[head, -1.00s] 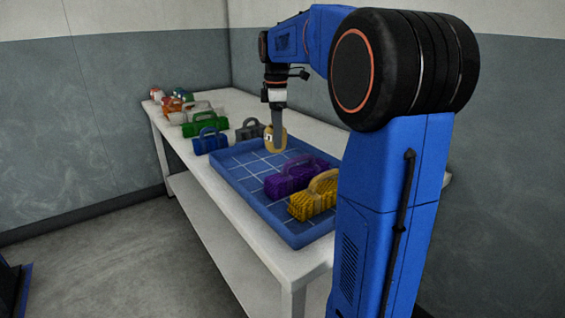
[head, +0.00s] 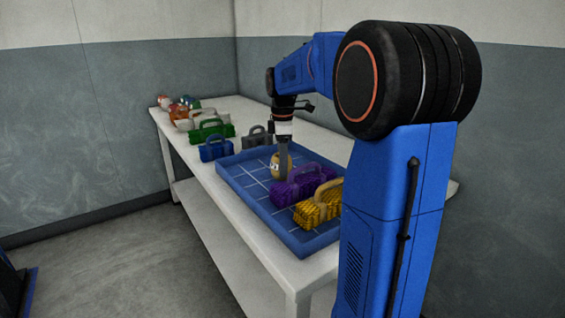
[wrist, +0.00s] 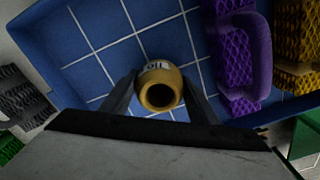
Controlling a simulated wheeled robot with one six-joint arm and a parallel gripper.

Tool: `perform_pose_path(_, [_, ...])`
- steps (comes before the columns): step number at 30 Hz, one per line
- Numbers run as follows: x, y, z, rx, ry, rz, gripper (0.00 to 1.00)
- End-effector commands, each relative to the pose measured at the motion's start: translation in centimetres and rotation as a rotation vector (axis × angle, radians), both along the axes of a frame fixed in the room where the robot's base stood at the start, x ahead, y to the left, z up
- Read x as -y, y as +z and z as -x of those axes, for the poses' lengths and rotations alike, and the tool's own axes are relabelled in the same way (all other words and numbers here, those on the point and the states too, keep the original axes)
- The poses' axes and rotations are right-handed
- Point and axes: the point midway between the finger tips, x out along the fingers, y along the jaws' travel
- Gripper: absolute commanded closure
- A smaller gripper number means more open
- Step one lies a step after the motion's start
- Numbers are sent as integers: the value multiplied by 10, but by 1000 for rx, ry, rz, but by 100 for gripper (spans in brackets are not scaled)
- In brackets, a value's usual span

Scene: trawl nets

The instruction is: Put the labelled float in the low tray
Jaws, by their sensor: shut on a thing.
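The labelled float is a yellow, rounded piece with a hole in its end and a pale label with dark lettering; the float (wrist: 158,90) shows between the fingers in the wrist view, and the float (head: 275,168) also shows in the head view. My gripper (wrist: 158,97) is shut on it, one finger on each side. In the head view my gripper (head: 283,165) points down over the low tray. The tray (head: 262,205) is blue with a pale grid on its floor and a low rim. I cannot tell whether the float touches the tray floor.
In the tray, a purple netted bundle (head: 297,188) and a yellow one (head: 318,208) stand right of the float. Blue (head: 215,150), grey (head: 254,137) and green (head: 211,131) bundles stand beyond the tray on the white table (head: 190,165). The tray's left part is clear.

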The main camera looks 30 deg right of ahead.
Motion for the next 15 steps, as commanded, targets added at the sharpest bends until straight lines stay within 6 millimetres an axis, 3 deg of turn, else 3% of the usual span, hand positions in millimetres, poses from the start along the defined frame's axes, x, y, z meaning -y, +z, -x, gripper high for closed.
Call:
perform_pose_path(1, [0,-1,0,0,0,0,41])
perform_pose_path(3, [0,0,0,0,0,0,27])
perform_pose_path(15, [0,5,0,0,0,0,27])
